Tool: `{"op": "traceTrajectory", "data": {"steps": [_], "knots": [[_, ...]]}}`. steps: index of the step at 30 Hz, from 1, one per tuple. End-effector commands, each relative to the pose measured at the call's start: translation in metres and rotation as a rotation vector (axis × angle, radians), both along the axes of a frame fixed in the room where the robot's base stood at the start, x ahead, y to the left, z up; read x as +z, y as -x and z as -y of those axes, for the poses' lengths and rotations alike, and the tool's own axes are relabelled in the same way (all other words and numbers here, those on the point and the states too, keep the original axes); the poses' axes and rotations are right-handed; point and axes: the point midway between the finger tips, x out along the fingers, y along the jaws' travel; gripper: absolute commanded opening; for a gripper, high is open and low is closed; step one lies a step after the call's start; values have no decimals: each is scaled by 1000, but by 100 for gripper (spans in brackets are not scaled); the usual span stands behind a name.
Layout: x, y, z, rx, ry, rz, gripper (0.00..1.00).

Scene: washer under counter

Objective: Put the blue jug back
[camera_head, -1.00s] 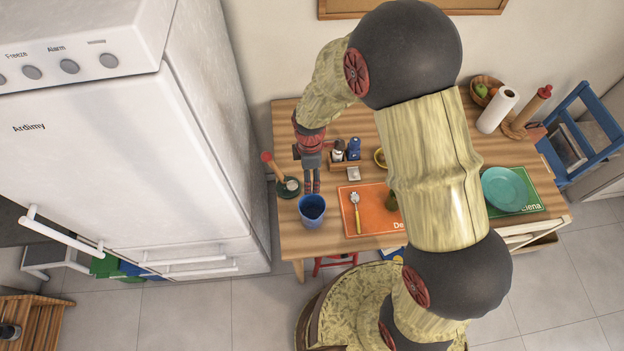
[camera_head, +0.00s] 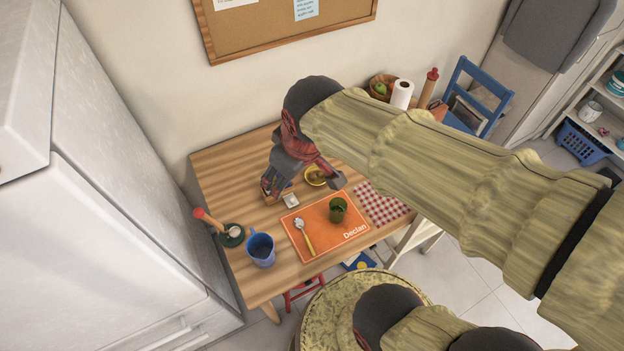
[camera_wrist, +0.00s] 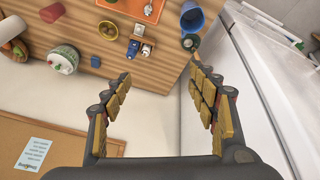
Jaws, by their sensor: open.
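The blue jug (camera_head: 260,252) stands upright on the wooden table near its front left corner, its opening facing up. In the head view my arm and wrist hide part of the tabletop behind the orange mat.
An orange mat (camera_head: 322,238) holds a spoon (camera_head: 304,236) and a green cup (camera_head: 338,209). A dark round holder with a red-tipped wooden handle (camera_head: 207,219) stands left of the jug. The white fridge (camera_head: 110,200) is close on the left. A corkboard (camera_head: 290,25) hangs behind.

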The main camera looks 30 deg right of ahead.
Motion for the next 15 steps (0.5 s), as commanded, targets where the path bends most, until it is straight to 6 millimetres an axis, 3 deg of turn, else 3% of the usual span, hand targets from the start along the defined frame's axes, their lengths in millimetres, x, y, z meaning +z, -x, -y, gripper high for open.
{"op": "traceTrajectory", "data": {"steps": [3,6,15], "knots": [[22,33,11,-156,-56,59,59],[30,52,16,-249,-93,86,59],[35,67,20,-329,-126,107,59]]}}
